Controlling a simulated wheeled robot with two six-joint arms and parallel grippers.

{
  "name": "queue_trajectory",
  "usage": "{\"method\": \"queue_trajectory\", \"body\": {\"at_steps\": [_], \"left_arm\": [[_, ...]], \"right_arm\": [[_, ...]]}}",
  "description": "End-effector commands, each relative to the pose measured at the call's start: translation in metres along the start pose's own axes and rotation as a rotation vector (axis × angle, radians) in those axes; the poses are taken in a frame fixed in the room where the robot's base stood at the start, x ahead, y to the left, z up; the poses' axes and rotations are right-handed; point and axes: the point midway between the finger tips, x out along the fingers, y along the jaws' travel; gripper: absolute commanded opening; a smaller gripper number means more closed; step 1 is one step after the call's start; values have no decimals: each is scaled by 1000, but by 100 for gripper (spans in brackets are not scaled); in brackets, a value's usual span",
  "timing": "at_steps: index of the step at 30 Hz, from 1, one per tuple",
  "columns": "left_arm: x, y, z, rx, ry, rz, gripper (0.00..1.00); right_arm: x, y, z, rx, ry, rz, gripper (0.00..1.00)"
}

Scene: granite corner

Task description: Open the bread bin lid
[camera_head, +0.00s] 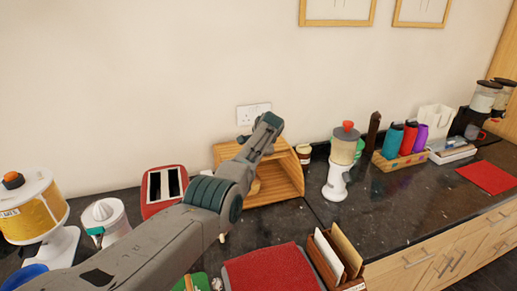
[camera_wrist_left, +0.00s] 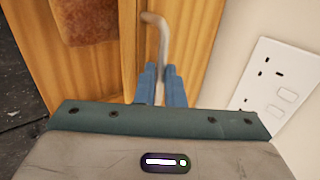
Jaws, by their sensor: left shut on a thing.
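The wooden bread bin (camera_head: 288,184) stands on the dark counter against the wall, partly hidden behind my left arm. Its front is open, and a brown loaf shows inside; the loaf also shows in the left wrist view (camera_wrist_left: 88,22). The slatted lid (camera_head: 283,151) sits raised at the top of the bin. My left gripper (camera_wrist_left: 160,86) is shut on the bent metal handle (camera_wrist_left: 158,38) of the lid, between its blue fingers. In the head view its fingertips are hidden. My right gripper is not in view.
A red toaster (camera_head: 150,208) stands left of the bin, and a white grinder (camera_head: 337,178) stands to the right. A red board (camera_head: 262,270) and a file holder (camera_head: 325,262) are in front. A wall socket (camera_wrist_left: 273,85) is close beside my left gripper.

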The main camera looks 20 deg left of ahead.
Motion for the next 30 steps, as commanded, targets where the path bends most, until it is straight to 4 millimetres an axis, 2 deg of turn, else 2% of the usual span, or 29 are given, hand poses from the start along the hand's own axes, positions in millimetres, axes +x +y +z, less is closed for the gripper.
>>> {"method": "queue_trajectory", "body": {"at_steps": [9,10,13,23,30], "left_arm": [[0,-1,1,-1,-2,-1,0],[0,-1,1,-1,-2,-1,11],[0,-1,1,-1,-2,-1,30],[-1,-1,0,0,0,-1,30],[-14,-1,-1,0,0,-3,30]], "right_arm": [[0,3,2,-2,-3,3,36],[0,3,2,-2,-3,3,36],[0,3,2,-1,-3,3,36],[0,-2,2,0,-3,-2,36],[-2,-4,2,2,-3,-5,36]]}}
